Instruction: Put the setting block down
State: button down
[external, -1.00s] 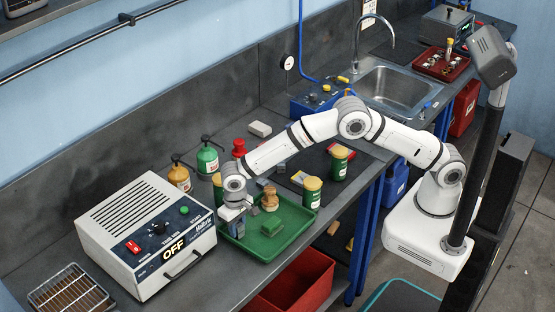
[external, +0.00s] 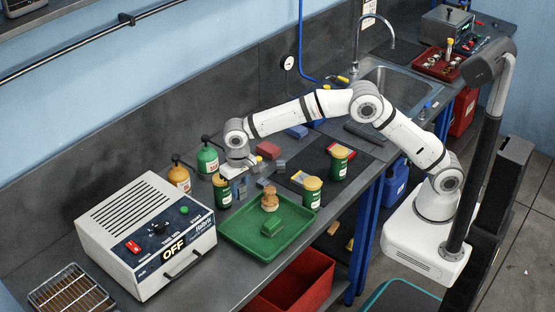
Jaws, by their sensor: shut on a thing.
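My gripper (external: 238,178) is low over the bench, behind the green tray and beside a green canister with a yellow lid (external: 222,190).
Green and orange pump bottles (external: 207,160) stand left of my gripper. A red block (external: 268,150) lies behind. The white power unit (external: 150,235) stands front left.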

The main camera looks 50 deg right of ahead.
jog(key=w+d+m+b, duration=0.1)
jog(key=w+d+m, duration=0.15)
jog(key=d, duration=0.65)
jog(key=w+d+m+b, duration=0.1)
jog(key=w+d, duration=0.3)
jog(key=d, duration=0.5)
jog(key=m+b, duration=0.1)
jog(key=m, duration=0.3)
send_near(298, 157)
notch_tip(298, 157, down, 6)
jog(key=shift+a+p, duration=0.15)
jog(key=shift+p, duration=0.4)
jog(key=shift+f, duration=0.15)
jog(key=c, duration=1.1)
grip_release()
